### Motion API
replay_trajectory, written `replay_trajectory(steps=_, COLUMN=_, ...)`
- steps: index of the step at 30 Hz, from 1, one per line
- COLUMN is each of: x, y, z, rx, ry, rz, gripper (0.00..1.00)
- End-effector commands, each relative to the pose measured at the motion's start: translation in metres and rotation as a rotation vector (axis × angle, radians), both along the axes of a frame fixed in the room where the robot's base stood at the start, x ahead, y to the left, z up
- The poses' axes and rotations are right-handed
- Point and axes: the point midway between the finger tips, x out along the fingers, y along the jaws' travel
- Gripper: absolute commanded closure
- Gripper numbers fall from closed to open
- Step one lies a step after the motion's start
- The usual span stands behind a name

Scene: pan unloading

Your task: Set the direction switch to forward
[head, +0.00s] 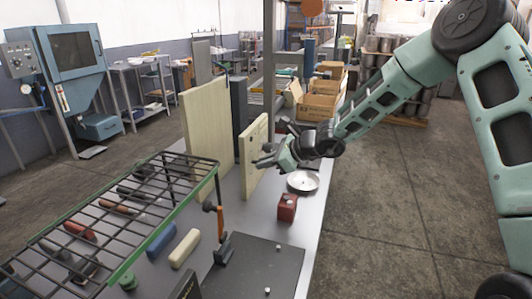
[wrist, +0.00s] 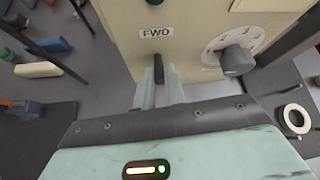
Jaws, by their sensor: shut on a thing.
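The direction switch is a small dark lever (wrist: 158,66) on a cream control panel (wrist: 115,25), just below a white "FWD" label (wrist: 157,33) in the wrist view. My gripper (wrist: 158,80) is shut on this lever, with its pale fingers on both sides of it. The lever looks upright in the wrist view, its top just under the label. In the head view my gripper (head: 266,158) is at the right face of the cream panel (head: 252,165). The lever cannot be made out there.
A grey knob on a white dial (wrist: 237,60) is on the panel right of the lever. In the head view, a wire rack (head: 110,215), a red block (head: 287,207), a pale round dish (head: 303,181) and a dark mat (head: 255,270) are around the panel.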

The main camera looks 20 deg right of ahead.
Motion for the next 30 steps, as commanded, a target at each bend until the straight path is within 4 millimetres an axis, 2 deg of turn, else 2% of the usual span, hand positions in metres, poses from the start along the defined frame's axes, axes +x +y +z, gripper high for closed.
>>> replay_trajectory(steps=1, x=0.0, y=0.001, z=0.009, rx=-0.023, ry=0.016, rz=0.002, gripper=1.0)
replay_trajectory(steps=6, x=0.001, y=0.002, z=0.013, rx=-0.091, ry=0.067, rz=0.002, gripper=1.0)
replay_trajectory(steps=30, x=0.004, y=0.006, z=0.022, rx=-0.32, ry=0.232, rz=0.002, gripper=1.0)
